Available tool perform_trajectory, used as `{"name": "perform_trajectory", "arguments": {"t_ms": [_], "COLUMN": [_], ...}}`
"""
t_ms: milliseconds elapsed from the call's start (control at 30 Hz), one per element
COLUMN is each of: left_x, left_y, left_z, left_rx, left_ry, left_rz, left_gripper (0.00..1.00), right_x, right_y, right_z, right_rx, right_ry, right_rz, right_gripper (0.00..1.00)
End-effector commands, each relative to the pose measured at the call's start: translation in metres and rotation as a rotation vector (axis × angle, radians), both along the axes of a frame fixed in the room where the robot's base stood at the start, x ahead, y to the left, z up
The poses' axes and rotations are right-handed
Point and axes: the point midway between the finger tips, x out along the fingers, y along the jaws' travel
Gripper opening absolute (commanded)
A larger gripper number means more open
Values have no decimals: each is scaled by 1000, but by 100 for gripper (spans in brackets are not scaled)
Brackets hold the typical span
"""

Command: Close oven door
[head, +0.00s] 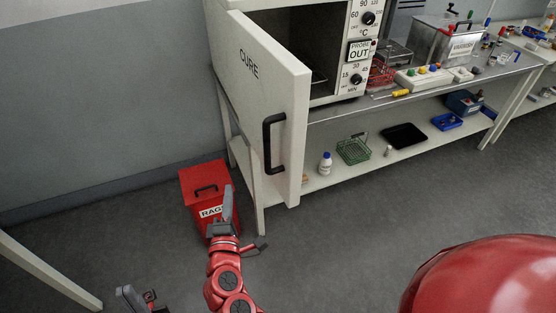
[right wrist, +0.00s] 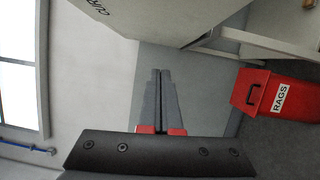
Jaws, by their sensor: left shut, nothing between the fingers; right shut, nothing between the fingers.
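The oven (head: 358,45) stands on the bench with its dark interior showing. Its white door (head: 262,95), marked CURE, stands wide open, hinged at the left and swung out toward me. A black handle (head: 270,145) is near the door's free edge. The door also shows at the top of the right wrist view (right wrist: 165,18). My right gripper (head: 228,190) is shut and empty, below and left of the handle, apart from the door; its closed fingers show in the right wrist view (right wrist: 159,75). My left gripper (head: 132,295) is shut at the lower left edge, partly cut off.
A red RAGS bin (head: 205,180) stands on the floor behind my right gripper, left of the bench leg. The bench's lower shelf (head: 335,178) holds a bottle, a green basket and a black tray. A white table edge (head: 45,270) is at lower left. Floor before the bench is clear.

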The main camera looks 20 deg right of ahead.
Motion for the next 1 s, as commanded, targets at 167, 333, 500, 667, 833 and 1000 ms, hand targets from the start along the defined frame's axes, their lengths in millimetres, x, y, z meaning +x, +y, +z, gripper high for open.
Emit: {"name": "perform_trajectory", "arguments": {"t_ms": [167,333,500,667,833,1000], "left_x": [0,0,0,0,0,0], "left_y": [0,0,0,0,0,0], "left_z": [13,16,20,29,38,45], "left_rx": [0,0,0,0,0,0], "left_ry": [0,0,0,0,0,0], "left_rz": [0,0,0,0,0,0], "left_gripper": [0,0,0,0,0,0], "right_x": [-45,-70,-66,-47,-24,-6], "right_y": [-44,-64,-75,-92,-110,-124], "right_z": [44,50,52,53,54,52], "right_rx": [42,86,92,92,90,91], "right_ry": [-11,3,6,6,5,6], "right_rz": [-266,-385,-407,-410,-406,-403], "right_gripper": [0,0,0,0,0,0]}}
